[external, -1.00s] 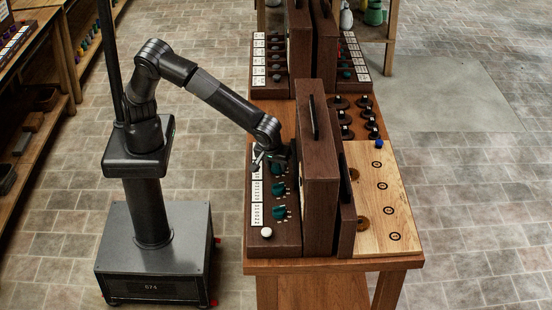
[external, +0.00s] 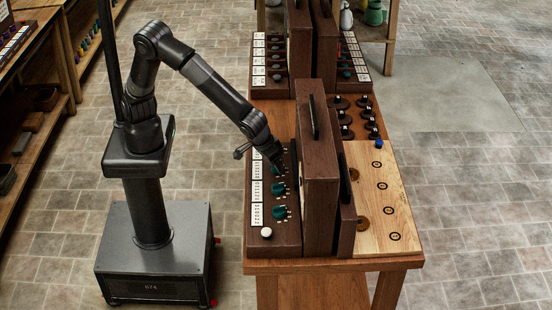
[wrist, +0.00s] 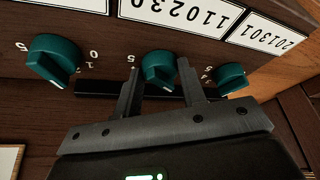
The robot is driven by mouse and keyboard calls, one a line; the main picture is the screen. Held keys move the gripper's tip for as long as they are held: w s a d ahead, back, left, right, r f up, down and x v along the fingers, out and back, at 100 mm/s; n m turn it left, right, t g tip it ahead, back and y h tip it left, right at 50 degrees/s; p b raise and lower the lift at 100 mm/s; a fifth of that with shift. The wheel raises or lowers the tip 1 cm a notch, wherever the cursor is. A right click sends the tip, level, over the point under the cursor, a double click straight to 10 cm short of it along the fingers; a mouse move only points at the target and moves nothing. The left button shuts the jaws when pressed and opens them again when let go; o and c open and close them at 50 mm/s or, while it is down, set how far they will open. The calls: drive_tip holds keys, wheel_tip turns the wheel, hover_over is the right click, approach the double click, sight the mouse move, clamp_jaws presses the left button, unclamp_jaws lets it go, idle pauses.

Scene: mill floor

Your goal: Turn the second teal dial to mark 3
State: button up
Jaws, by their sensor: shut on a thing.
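Several teal dials sit in a row on the dark wooden panel (external: 290,236). My gripper (wrist: 160,72) has its two fingers on either side of the middle of three teal dials in the wrist view (wrist: 158,62), and it is shut on that dial. In the external view my gripper (external: 277,167) covers the held dial, and two nearer teal dials (external: 278,189) (external: 279,212) are free.
White number strips (wrist: 188,14) run along the panel beside the dials. A tall dark wooden divider (external: 319,160) stands close to the right of the dials. A white knob (external: 266,233) is at the panel's near end.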

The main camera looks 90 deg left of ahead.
drive_tip(key=m+h, duration=0.1)
drive_tip(key=m, duration=0.1)
drive_tip(key=m+h, duration=0.1)
drive_tip(key=m, duration=0.4)
drive_tip(key=shift+a+t+h, duration=0.3)
drive_tip(key=shift+a+h, duration=0.1)
drive_tip(key=m, duration=0.2)
drive_tip(key=m+h, duration=0.1)
drive_tip(key=m, duration=0.1)
drive_tip(key=shift+a+h, duration=0.2)
drive_tip(key=shift+h, duration=0.1)
drive_tip(key=shift+m+g+h, duration=0.4)
drive_tip(key=shift+m+g, duration=0.2)
drive_tip(key=shift+m, duration=1)
drive_tip(key=o, duration=1)
